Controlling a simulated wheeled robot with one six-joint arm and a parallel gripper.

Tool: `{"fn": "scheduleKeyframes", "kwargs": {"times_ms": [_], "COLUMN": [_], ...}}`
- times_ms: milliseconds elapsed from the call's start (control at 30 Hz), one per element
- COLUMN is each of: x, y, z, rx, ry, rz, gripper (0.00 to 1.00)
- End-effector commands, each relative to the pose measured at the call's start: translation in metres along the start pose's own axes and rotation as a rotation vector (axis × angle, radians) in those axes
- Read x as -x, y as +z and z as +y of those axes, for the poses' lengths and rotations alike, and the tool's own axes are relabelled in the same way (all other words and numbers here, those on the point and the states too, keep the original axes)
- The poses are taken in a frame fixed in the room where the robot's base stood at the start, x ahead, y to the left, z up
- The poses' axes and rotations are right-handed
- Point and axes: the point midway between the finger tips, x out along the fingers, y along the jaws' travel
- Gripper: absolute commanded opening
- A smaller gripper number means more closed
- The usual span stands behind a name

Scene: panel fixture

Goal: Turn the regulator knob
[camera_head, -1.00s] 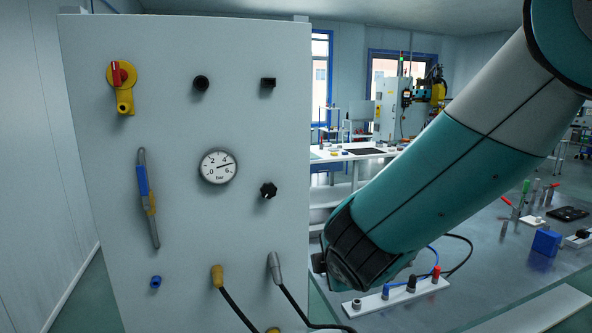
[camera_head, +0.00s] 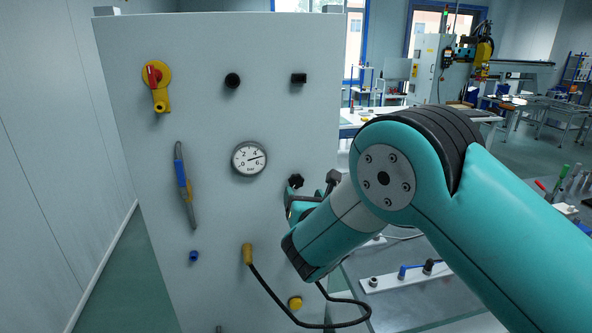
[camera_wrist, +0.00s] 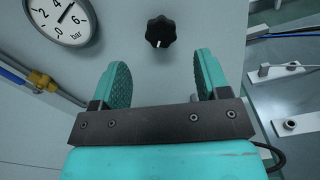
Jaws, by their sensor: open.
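The regulator knob (camera_head: 296,181) is a small black lobed knob on the grey panel (camera_head: 215,120), right of and slightly below the round pressure gauge (camera_head: 249,159). In the wrist view the knob (camera_wrist: 160,31) shows a white mark on its lower edge, and part of the gauge (camera_wrist: 62,18) is at upper left. My gripper (camera_wrist: 160,78) is open and empty. Its two teal fingers point toward the panel, with the knob ahead of and between their lines, apart from both. In the head view my arm hides most of the gripper near the knob.
The panel also carries a red-and-yellow switch (camera_head: 155,84), two black fittings above the gauge, a blue-and-grey handle (camera_head: 185,185) and a yellow plug (camera_head: 247,254) with a black cable hanging low. A workbench with fittings stands right of the panel.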

Motion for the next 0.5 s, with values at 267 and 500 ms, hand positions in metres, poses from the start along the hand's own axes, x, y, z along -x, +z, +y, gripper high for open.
{"fn": "scheduleKeyframes", "kwargs": {"times_ms": [267,500], "x": [-0.051,-0.072], "y": [0.003,0.001], "z": [0.0,-0.001], "rx": [-0.001,-0.002], "ry": [-0.001,-0.001], "rz": [0.0,0.001], "gripper": [0.69,0.69]}}
